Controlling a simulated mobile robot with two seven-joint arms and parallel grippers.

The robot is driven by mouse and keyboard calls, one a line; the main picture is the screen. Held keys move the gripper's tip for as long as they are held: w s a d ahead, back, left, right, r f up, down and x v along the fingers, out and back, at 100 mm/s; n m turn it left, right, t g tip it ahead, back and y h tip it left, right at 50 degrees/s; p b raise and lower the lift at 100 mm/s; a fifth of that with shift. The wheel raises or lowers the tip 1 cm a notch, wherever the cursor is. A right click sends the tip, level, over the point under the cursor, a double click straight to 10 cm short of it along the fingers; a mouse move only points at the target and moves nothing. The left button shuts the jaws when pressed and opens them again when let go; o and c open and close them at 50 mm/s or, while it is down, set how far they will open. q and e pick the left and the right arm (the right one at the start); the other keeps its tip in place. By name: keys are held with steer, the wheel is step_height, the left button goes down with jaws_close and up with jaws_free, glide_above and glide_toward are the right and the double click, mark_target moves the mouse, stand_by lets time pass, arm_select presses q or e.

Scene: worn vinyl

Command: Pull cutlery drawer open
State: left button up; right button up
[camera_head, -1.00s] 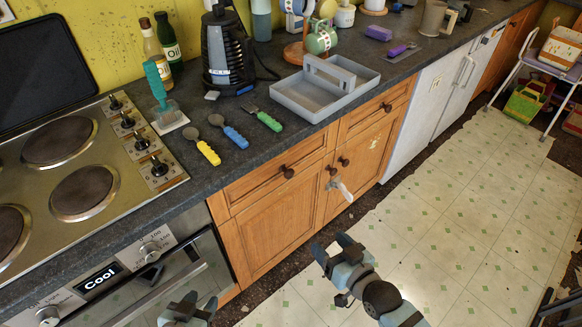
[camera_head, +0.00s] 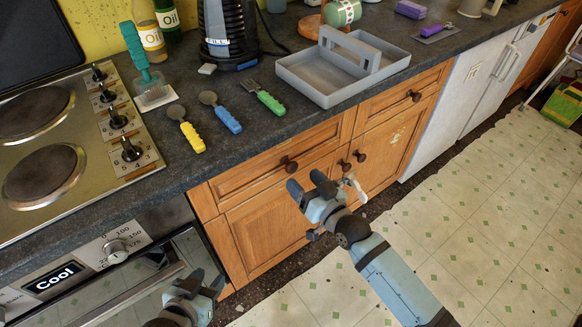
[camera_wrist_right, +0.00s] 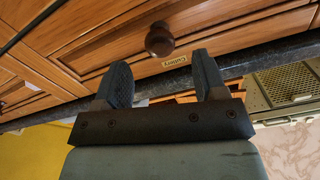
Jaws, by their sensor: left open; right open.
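The cutlery drawer (camera_head: 262,172) is the wooden drawer under the counter, and it is closed. Its dark round knob (camera_head: 289,164) sits at its front. In the right wrist view the knob (camera_wrist_right: 159,39) shows beyond the fingertips, roughly between them, near a label reading "Cutlery" (camera_wrist_right: 174,61). My right gripper (camera_head: 306,184) is open and empty, just in front of the cabinet and close to the knob, apart from it. My left gripper (camera_head: 206,282) is open and empty, low in front of the oven.
A second drawer (camera_head: 385,102) is to the right, with cupboard doors (camera_head: 280,227) below. Spoons and a fork (camera_head: 270,102) lie on the counter beside a grey caddy (camera_head: 300,83).

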mark_target(294, 170)
arm_select(q)
steer(key=shift+w+d+b, duration=0.1)
steer(key=shift+w+b, duration=0.05)
steer(key=shift+b, duration=0.2)
arm_select(e)
steer(key=x, duration=0.6)
steer(key=shift+c, duration=0.5)
jaws_close()
steer(key=shift+s+d+r+p, duration=0.1)
steer(key=shift+s+d+p, duration=0.1)
steer(key=shift+s+p, duration=0.15)
arm_select(q)
steer(key=shift+g, duration=0.3)
steer(key=r+p, duration=0.1)
steer(key=p, duration=0.2)
steer(key=a+r+p, duration=0.1)
steer(key=r+p, duration=0.1)
steer(key=p, duration=0.2)
steer(key=r+p, duration=0.1)
steer(key=p, duration=0.2)
steer(key=shift+s+a+r, duration=0.15)
steer(key=shift+s+a, duration=0.05)
steer(key=shift+s, duration=0.2)
arm_select(e)
steer(key=v, duration=2.6)
arm_select(q)
steer(key=shift+d, duration=0.1)
